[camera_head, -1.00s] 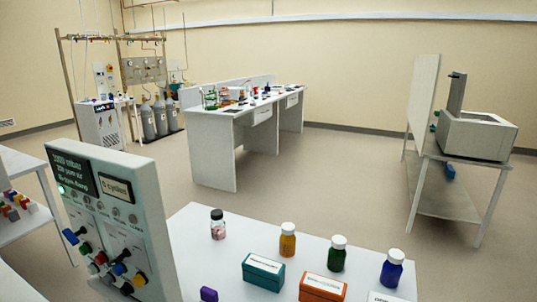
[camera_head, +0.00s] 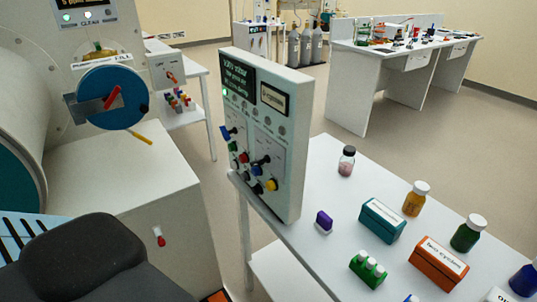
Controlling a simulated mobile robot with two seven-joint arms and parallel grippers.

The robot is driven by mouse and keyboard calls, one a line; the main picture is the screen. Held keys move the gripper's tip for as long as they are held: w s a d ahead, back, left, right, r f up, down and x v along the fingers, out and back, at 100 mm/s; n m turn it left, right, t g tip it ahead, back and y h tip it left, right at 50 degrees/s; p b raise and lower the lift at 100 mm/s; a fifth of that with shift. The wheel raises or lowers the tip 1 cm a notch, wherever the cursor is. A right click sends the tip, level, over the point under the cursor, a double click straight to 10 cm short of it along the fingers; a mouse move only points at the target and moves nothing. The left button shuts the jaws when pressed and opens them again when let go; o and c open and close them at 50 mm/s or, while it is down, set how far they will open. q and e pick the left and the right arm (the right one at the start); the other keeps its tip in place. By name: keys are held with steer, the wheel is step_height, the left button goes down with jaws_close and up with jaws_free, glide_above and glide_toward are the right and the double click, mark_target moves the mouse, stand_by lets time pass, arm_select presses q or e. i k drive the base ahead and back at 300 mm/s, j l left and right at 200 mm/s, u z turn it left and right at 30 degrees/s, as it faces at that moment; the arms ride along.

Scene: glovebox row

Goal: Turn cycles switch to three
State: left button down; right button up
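A white upright control panel (camera_head: 265,130) stands on the left end of the white table, turned partly toward me. A dark display with pale text (camera_head: 238,76) and a smaller framed display (camera_head: 274,99) are at its top; their text is too small to read surely. Below are a blue lever (camera_head: 229,132), a green knob (camera_head: 233,146), a red knob (camera_head: 244,157), a dark lever switch (camera_head: 261,161), a blue knob (camera_head: 256,170) and a yellow knob (camera_head: 272,184). I cannot tell which is the cycles switch or its setting. Neither gripper is in view.
A white glovebox (camera_head: 110,200) with a round blue door (camera_head: 110,97) fills the left. The white table (camera_head: 330,255) carries a teal box (camera_head: 382,221), an orange box (camera_head: 438,263), a purple block (camera_head: 323,221), a green vial rack (camera_head: 367,270) and several bottles. Floor shows beyond.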

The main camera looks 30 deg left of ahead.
mark_target(224, 132)
steer(key=k+u, duration=0.1)
steer(key=u, duration=1.15)
